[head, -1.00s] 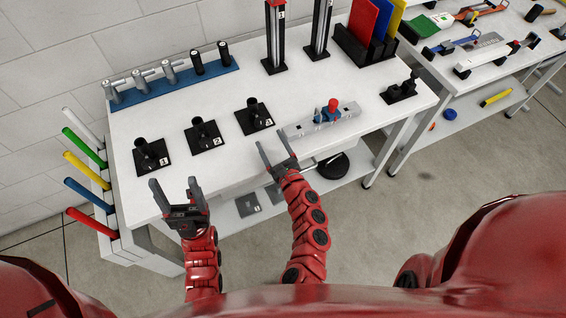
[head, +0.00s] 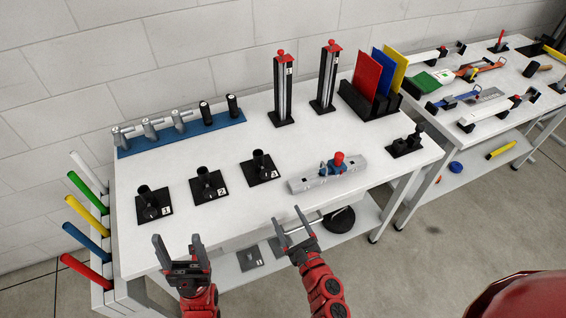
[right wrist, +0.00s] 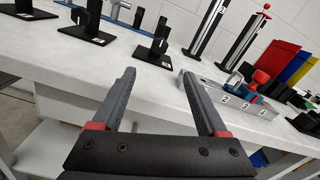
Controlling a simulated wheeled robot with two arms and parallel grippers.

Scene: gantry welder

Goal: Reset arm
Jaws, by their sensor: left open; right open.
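My left gripper (head: 180,254) is open and empty in the head view, in front of the near edge of the white table (head: 240,225) at its left part. My right gripper (head: 290,222) is open and empty, further right, at the table's front edge. In the right wrist view its two fingers (right wrist: 158,95) point toward the table, with nothing between them. Neither gripper touches an object. Both red arms come up from the bottom of the head view.
Black numbered stands (head: 208,184) and a grey fixture with a red knob (head: 328,174) sit near the table's front. A blue rack (head: 182,134) and two tall posts (head: 283,90) stand behind. Colored rods (head: 87,216) stick out on the left. A second table (head: 470,108) stands right.

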